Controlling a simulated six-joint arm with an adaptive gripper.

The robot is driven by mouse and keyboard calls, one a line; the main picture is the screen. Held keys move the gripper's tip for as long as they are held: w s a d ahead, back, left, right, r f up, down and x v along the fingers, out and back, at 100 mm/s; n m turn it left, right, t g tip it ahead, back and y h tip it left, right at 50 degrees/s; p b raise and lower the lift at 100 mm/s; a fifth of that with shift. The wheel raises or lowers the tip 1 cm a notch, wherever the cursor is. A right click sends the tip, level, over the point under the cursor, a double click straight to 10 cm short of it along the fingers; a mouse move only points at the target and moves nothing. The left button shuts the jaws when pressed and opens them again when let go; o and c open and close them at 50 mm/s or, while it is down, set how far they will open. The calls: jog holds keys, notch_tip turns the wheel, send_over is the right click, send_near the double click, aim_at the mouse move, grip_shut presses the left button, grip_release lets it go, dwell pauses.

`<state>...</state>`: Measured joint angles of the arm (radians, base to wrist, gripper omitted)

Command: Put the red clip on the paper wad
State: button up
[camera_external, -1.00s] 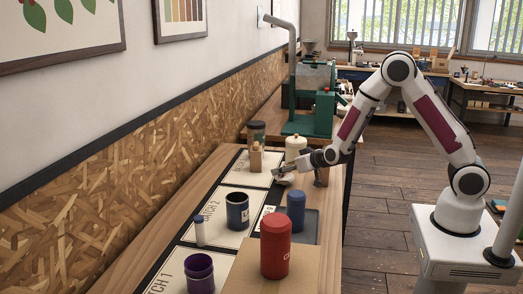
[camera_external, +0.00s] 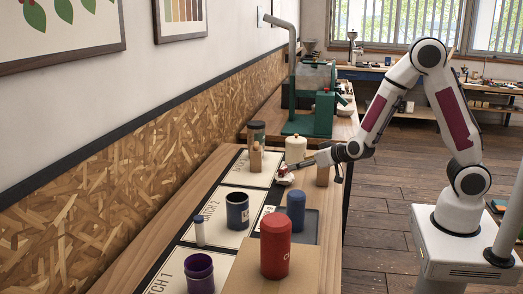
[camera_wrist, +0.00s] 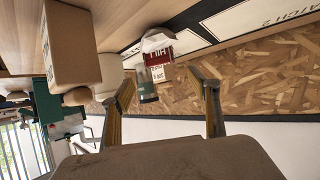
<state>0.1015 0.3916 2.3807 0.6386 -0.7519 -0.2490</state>
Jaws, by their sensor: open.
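The paper wad (camera_external: 286,181) is a small white crumpled lump on the far part of the table. It also shows in the wrist view (camera_wrist: 154,38), near the top middle. The red clip (camera_external: 283,170) appears as a red piece against the wad's upper side. In the upside-down wrist view, the red piece (camera_wrist: 160,53) bears white lettering and covers part of the wad. My gripper (camera_wrist: 162,77) is open, with clear space between its fingers and the red piece beyond them. In the external view my gripper (camera_external: 298,166) is just right of the wad.
A cream jar (camera_external: 296,148) stands behind the wad, and a tan box (camera_external: 323,172) stands close right of my gripper. A dark-lidded canister (camera_external: 256,132) is behind left. Blue cups and a red canister (camera_external: 275,247) stand nearer the camera. The green roaster is farther back.

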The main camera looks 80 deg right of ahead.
jog(key=shift+v, duration=1.25)
jog(key=s+a+r+n+y, duration=0.25)
jog(key=s+a+r, duration=0.2)
jog(key=a, duration=0.25)
jog(key=s+a+r+n+y, duration=0.2)
jog(key=s+a+r+y, duration=0.25)
jog(key=a, duration=0.25)
jog(key=s+r+n+g, duration=0.1)
jog(key=s+g, duration=0.1)
jog(key=s, duration=0.8)
jog(key=s+a+r+n+g, duration=0.1)
jog(key=s+r+g, duration=0.1)
jog(key=s, duration=0.8)
jog(key=shift+s+r+g, duration=0.2)
jog(key=shift+g, duration=0.1)
